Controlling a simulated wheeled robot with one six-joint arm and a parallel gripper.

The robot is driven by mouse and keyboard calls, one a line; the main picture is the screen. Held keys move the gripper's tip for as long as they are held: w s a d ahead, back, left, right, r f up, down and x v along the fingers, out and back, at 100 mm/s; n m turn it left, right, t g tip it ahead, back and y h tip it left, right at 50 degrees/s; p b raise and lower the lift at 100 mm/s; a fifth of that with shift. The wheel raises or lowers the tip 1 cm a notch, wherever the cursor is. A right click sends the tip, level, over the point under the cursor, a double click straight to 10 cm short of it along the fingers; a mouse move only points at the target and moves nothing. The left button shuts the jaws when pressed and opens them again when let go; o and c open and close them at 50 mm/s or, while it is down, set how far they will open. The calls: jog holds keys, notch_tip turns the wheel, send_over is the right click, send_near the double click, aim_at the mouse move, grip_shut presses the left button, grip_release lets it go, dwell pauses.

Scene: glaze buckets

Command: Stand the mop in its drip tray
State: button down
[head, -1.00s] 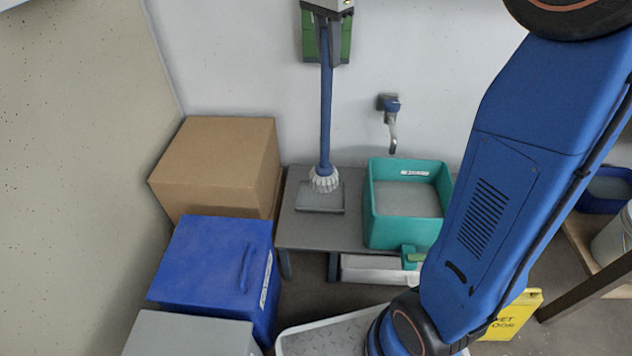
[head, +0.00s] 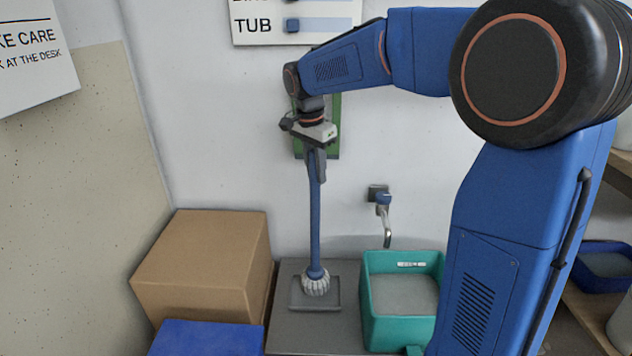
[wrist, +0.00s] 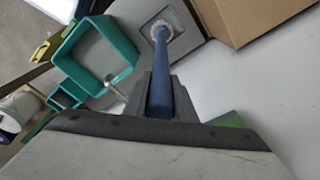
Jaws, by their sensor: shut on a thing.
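The mop (head: 315,215) has a blue handle and a white, round, stringy head (head: 316,284) at its lower end. It stands nearly upright, its head over the flat grey drip tray (head: 328,304) on the grey bench. The head appears to be down in the tray, though firm contact is hard to tell. My gripper (head: 316,165) is shut on the upper end of the handle. In the wrist view the handle (wrist: 160,75) runs from between my fingers to the mop head (wrist: 161,25) over the tray.
A teal tub (head: 403,322) stands right of the tray, below a wall tap (head: 384,215). A cardboard box (head: 205,265) and a blue box (head: 205,338) are at the left. A green panel (head: 333,125) is on the wall behind my gripper.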

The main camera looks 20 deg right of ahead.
aim_at(316, 180)
jog(key=shift+f, duration=1.65)
jog(key=c, duration=1.5)
grip_release()
jog(key=shift+o, duration=0.2)
